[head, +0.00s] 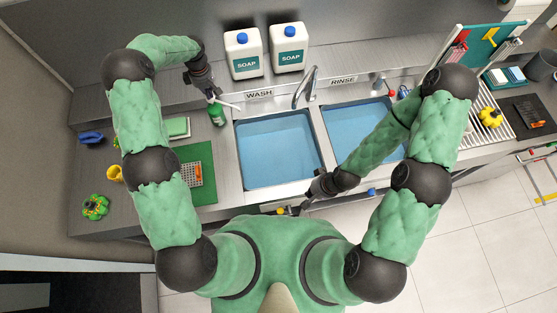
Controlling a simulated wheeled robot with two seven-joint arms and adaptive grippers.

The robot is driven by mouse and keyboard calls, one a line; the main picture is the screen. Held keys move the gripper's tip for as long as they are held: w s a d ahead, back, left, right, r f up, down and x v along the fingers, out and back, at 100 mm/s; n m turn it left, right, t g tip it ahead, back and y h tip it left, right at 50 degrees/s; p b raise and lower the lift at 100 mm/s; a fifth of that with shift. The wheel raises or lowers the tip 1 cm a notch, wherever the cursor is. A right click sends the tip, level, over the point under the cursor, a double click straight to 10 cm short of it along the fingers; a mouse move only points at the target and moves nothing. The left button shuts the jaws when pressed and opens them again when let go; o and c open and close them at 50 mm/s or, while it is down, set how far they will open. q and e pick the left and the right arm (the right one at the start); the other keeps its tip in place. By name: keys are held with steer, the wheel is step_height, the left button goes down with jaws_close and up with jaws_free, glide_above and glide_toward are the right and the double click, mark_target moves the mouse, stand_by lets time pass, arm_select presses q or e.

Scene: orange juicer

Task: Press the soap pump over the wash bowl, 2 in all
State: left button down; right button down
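The soap pump (217,116) is a small green bottle with a pale nozzle, standing on the counter just left of the wash bowl (277,150). Its nozzle points right, towards the bowl's back left corner. The wash bowl is the left basin, blue inside, below the WASH label. My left gripper (210,93) is right at the top of the pump, pointing down. I cannot tell whether it touches the pump head, nor whether its fingers are open. My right gripper (302,207) is low at the counter's front edge, in front of the basins; its fingers are too small to read.
Two white SOAP jugs (243,53) stand behind the basins. A tap (308,86) rises between the wash and rinse basins (349,128). A green mat (195,170) with a grater lies left of the wash bowl. A drying rack (487,118) is at the right.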

arm_select(q)
steer(key=shift+s+f+b, duration=0.1)
steer(key=shift+f+b, duration=0.65)
steer(key=shift+f, duration=0.15)
steer(key=shift+d+r, duration=0.1)
steer(key=shift+r, duration=1.65)
steer(key=shift+f, duration=0.2)
